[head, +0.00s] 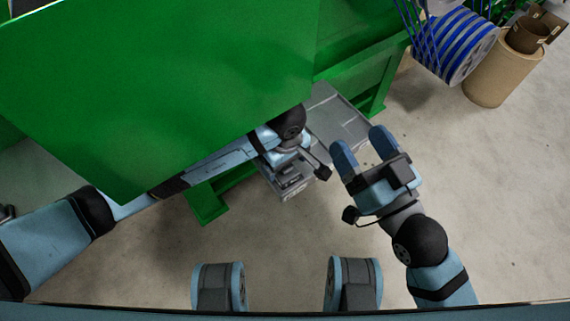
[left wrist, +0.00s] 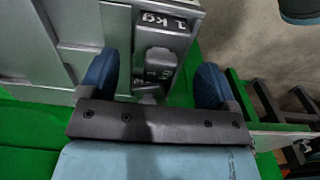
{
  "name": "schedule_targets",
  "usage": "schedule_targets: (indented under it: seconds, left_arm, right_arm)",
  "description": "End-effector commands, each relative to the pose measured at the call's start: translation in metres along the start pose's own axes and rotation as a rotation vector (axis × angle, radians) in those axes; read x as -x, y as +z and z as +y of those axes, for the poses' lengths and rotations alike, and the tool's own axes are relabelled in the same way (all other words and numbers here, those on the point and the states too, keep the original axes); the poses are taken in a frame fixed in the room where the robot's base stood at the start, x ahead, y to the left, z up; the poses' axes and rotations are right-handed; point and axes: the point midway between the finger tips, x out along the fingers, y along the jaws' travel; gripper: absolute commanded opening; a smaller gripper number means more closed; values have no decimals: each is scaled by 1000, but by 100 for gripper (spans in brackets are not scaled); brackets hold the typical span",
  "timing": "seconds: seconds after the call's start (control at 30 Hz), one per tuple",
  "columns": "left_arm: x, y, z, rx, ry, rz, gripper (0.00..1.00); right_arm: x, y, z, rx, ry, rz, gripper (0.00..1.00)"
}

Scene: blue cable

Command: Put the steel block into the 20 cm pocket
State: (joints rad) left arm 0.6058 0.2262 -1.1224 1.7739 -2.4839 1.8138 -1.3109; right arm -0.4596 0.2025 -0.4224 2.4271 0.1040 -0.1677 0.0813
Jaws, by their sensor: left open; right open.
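In the left wrist view a small grey metal block (left wrist: 158,62) with dark markings stands at the edge of a grey metal tray (left wrist: 60,30); it looks like the steel block. My left gripper (left wrist: 155,68) is open, with one blue finger on each side of this block; I cannot tell if they touch it. In the head view the grey tray (head: 338,118) shows beyond my left wrist, partly under the green panel. My right gripper (head: 363,150) is open and empty, in front of the tray's right part. I cannot read a 20 cm label on any pocket.
A large green panel (head: 160,80) covers the left and hides part of my left arm. A blue cable reel (head: 455,45) and a brown cardboard drum (head: 500,75) stand at back right. Bare floor lies at right.

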Motion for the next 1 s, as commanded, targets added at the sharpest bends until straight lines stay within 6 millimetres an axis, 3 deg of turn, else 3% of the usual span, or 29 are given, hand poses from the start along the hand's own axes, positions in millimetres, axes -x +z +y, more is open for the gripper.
schedule_targets:
  seconds: [0.1,0.3,1.0]
  left_arm:
    - [26,-1,1,-1,3,3,83]
    - [45,0,0,-1,0,0,83]
    - [47,0,0,0,0,0,83]
  right_arm:
    - [0,-4,1,5,12,-7,76]
    - [2,7,6,14,34,-60,76]
    - [2,9,8,15,39,-69,76]
